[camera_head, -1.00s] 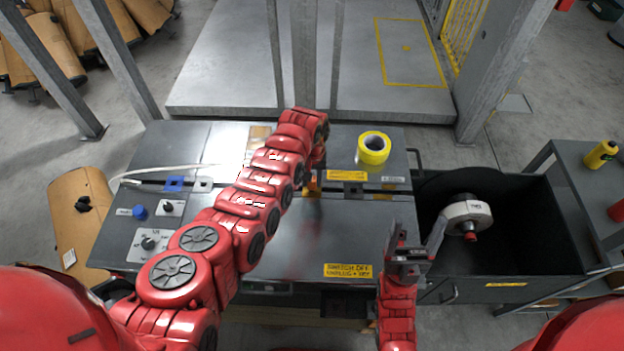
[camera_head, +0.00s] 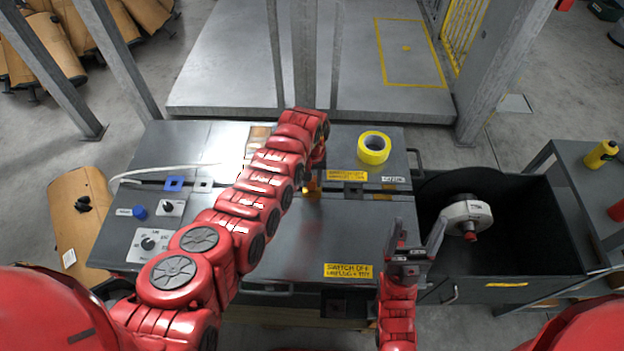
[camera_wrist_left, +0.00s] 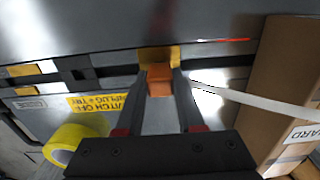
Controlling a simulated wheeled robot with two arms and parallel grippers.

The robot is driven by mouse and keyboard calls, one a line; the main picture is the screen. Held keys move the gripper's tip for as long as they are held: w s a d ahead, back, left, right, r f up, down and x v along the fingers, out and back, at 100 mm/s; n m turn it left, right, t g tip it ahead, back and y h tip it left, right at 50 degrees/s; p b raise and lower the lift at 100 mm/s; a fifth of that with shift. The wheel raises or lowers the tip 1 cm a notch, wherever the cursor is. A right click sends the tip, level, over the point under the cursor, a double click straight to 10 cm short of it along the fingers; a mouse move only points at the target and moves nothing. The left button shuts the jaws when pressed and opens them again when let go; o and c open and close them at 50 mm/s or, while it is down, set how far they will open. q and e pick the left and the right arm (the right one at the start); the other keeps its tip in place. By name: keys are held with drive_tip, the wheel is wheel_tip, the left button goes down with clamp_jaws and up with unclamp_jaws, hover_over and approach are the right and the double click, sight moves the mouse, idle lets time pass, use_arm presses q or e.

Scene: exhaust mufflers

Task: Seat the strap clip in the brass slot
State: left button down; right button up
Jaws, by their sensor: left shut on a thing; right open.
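My left gripper (camera_wrist_left: 160,88) is shut on a small orange-brown strap clip (camera_wrist_left: 159,87) in the left wrist view. The clip is right at the brass slot (camera_wrist_left: 157,55); whether it is inside or just against it cannot be told. A white strap (camera_wrist_left: 250,101) runs from the right toward the fingers. The brass slot (camera_head: 312,187) shows partly beside the arm. My right gripper (camera_head: 415,240) is open and empty in front of the black bin.
A blue slot (camera_head: 174,183), a grey slot (camera_head: 204,185) and a black slot (camera_head: 353,189) lie along the same seam. A yellow tape roll (camera_head: 374,148) sits behind the seam. A cardboard box (camera_wrist_left: 284,85) stands near the left gripper. A white-faced reel (camera_head: 467,215) is at the bin.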

use_arm(q)
drive_tip(key=shift+f+b, duration=0.4)
idle(0.4)
drive_tip(key=shift+c, duration=2.2)
unclamp_jaws()
wheel_tip(320, 180, up, 9)
drive_tip(key=shift+f+b, duration=0.1)
drive_tip(key=shift+b, duration=0.7)
wheel_tip(320, 180, up, 8)
drive_tip(key=p, duration=0.4)
drive_tip(key=shift+r, duration=0.25)
